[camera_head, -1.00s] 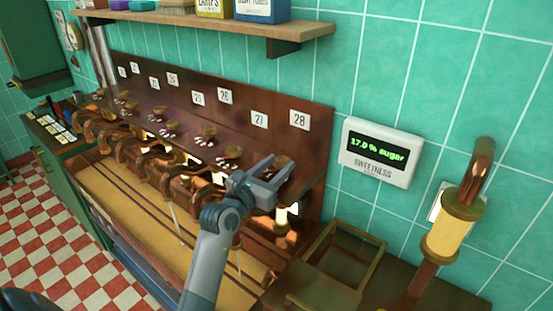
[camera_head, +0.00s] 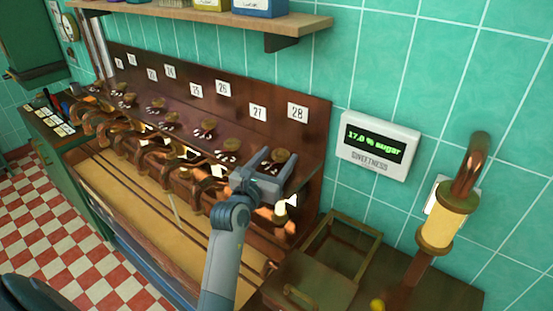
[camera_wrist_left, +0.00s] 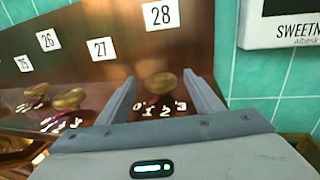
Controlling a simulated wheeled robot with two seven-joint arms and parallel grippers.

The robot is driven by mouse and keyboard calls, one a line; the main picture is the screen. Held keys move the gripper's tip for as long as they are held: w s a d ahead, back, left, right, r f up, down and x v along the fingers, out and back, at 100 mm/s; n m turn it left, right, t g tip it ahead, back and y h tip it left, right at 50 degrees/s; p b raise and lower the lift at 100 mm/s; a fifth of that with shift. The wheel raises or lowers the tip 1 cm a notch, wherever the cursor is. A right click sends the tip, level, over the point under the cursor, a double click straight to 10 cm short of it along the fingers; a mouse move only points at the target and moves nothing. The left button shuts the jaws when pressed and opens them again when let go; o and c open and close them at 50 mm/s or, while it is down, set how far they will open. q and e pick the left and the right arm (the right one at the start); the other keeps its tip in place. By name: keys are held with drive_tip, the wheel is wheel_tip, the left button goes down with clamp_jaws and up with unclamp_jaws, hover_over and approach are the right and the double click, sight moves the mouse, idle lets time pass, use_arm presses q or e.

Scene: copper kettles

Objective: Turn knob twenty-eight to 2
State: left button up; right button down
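My left gripper (camera_head: 271,160) is open, with one finger on each side of the knob. In the left wrist view the gap (camera_wrist_left: 160,88) looks empty apart from the knob, and I see no clear contact. The sweetness display (camera_head: 375,146) reads 17.0 % sugar. My right gripper is not in view.
A row of similar knobs runs left, the nearest being knob 27 (camera_head: 232,145). Copper pipes (camera_head: 160,150) lie below the row. A shelf (camera_head: 220,18) hangs above. An open wooden box (camera_head: 335,248) and a copper-and-glass fixture (camera_head: 445,220) stand to the right.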

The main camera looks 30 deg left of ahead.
use_arm(q)
drive_tip(key=shift+s, duration=0.1)
drive_tip(key=shift+s+f, duration=0.1)
drive_tip(key=shift+s, duration=0.4)
drive_tip(key=s+d+b, duration=0.1)
drive_tip(key=s+b, duration=0.1)
drive_tip(key=s, duration=1.4)
drive_tip(key=shift+s, duration=0.15)
